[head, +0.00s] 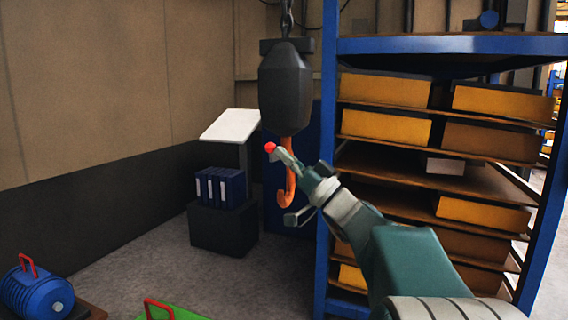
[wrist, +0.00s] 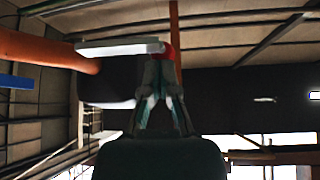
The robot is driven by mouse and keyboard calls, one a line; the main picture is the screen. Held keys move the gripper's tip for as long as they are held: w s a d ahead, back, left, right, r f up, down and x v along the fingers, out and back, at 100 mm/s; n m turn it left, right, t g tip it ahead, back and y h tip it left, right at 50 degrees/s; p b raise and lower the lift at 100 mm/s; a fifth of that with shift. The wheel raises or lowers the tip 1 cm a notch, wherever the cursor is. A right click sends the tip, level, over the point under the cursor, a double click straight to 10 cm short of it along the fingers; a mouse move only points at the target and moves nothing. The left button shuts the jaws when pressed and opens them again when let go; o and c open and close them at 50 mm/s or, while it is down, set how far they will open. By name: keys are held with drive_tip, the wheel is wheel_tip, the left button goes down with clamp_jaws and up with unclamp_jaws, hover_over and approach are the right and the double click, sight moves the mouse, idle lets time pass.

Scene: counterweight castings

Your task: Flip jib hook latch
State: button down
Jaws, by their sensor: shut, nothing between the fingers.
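A dark hook block (head: 285,85) hangs from a chain at the upper middle of the head view. An orange hook (head: 287,190) hangs below it, and part of it crosses the upper left of the wrist view (wrist: 50,48). A red knob (head: 270,148) shows beside the hook's shank. In the wrist view the red knob (wrist: 168,51) sits at the right end of a pale bar (wrist: 120,47), which looks like the latch. My gripper (wrist: 160,92) is shut and empty, its tips close below the knob. I cannot tell whether they touch it.
A blue rack (head: 450,45) with several yellow castings (head: 385,128) stands close on the right, behind my arm. A white slanted panel (head: 230,125) and blue binders (head: 220,188) stand behind left. A blue motor-like unit (head: 40,292) is at lower left.

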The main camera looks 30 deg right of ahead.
drive_tip(key=m+h, duration=0.1)
drive_tip(key=r+m+t+h, duration=0.1)
drive_tip(key=m, duration=0.1)
drive_tip(key=r+m+h, duration=0.1)
drive_tip(key=shift+w+d+h, duration=0.2)
drive_tip(key=shift+d+h, duration=0.1)
idle(0.5)
